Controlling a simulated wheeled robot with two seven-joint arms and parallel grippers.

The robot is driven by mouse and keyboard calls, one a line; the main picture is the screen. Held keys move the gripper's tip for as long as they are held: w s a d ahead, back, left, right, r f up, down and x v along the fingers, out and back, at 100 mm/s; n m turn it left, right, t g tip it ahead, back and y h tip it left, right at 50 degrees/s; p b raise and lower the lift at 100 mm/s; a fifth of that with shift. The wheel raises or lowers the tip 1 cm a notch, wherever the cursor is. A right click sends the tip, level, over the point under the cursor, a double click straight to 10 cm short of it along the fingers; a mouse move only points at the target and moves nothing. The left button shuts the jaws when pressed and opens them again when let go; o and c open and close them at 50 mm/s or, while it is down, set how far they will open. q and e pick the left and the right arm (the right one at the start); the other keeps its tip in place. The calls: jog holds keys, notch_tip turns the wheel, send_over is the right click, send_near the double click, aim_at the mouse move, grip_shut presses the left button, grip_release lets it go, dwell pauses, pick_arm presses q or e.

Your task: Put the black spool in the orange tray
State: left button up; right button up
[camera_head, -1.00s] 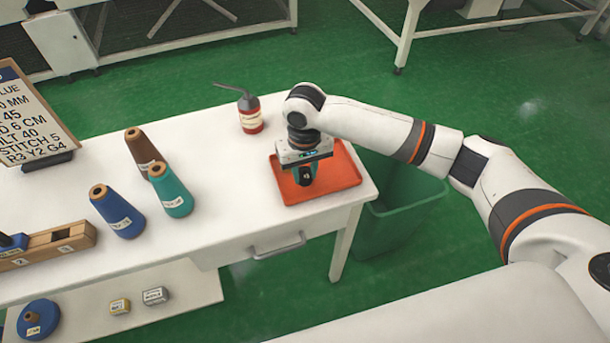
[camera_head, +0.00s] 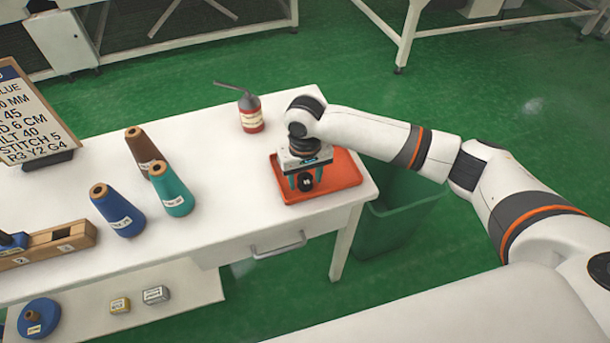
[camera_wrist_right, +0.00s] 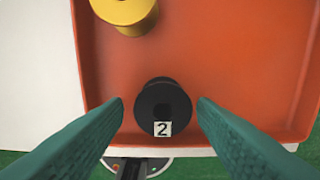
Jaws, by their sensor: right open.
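The orange tray (camera_head: 345,170) lies at the right end of the white table; its floor also fills most of the right wrist view (camera_wrist_right: 235,60). The black spool (camera_wrist_right: 158,103) with a white "2" label is in the tray near one edge; in the head view it shows small and dark (camera_head: 306,183) under my right gripper (camera_head: 305,179). My right gripper (camera_wrist_right: 160,101) is open, its teal fingers on either side of the spool with gaps on both sides. A yellow spool (camera_wrist_right: 128,12) is also in the tray, cut off by the wrist view's top edge. My left gripper is not in view.
A red-and-grey bottle (camera_head: 250,112) stands behind the tray. Brown (camera_head: 142,146), teal (camera_head: 172,190) and blue (camera_head: 116,212) thread cones stand to the left, near a wooden block (camera_head: 60,243) and a sign (camera_head: 30,110). A green bin (camera_head: 398,215) stands right of the table.

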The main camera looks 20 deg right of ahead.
notch_tip(320, 180, up, 12)
dwell(0.5)
dwell(0.3)
